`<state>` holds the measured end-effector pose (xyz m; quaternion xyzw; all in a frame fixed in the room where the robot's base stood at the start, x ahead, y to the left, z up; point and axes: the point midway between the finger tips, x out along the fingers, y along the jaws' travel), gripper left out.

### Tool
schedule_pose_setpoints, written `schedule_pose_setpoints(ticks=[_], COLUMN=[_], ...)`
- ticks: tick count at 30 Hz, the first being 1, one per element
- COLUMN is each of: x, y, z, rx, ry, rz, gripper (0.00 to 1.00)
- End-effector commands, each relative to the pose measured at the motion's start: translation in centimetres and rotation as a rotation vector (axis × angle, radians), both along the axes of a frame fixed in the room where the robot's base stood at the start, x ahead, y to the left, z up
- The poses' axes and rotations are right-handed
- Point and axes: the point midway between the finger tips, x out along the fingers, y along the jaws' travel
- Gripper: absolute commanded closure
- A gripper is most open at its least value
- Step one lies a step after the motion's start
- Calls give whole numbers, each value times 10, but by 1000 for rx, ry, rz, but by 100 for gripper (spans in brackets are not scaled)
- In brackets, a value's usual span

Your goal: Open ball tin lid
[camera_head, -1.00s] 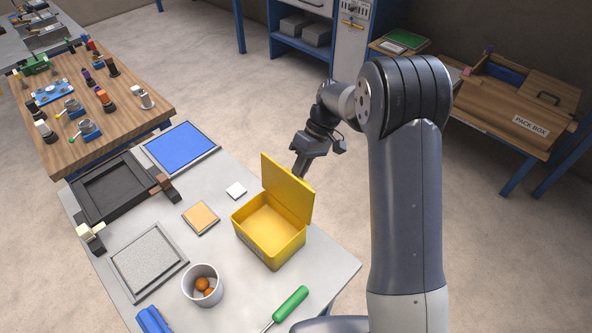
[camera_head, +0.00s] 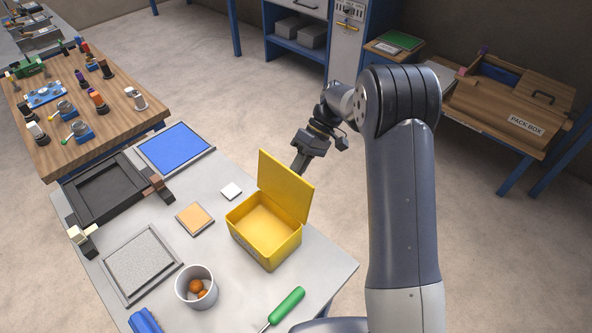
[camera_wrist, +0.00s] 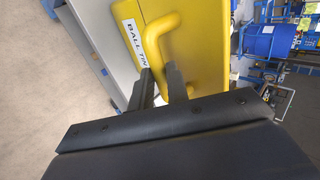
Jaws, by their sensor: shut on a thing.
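The yellow ball tin (camera_head: 248,243) stands on the grey table in the head view, with its lid (camera_head: 286,186) swung up to about upright and leaning back a little. The inside of the tin shows as empty. My gripper (camera_head: 298,168) is behind the lid, at its outer face. In the wrist view my gripper (camera_wrist: 161,84) is shut on the lid's yellow handle (camera_wrist: 155,38); the exact contact is partly hidden by the fingers. A white "BALL TIN" label (camera_wrist: 133,43) shows beside the handle.
A green-handled screwdriver (camera_head: 287,303) lies at the right. Free air is behind the tin.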

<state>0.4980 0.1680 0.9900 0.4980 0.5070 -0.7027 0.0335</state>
Motion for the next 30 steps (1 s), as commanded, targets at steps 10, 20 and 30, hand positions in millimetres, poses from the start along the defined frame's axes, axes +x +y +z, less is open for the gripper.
schedule_pose_setpoints(ticks=[10,20,30], x=[2,2,15], y=[-8,-7,-16], z=[-15,-12,4], rx=[-27,-26,-23], ry=[-4,-7,-16], rz=[-4,-3,-6], gripper=[64,64,64])
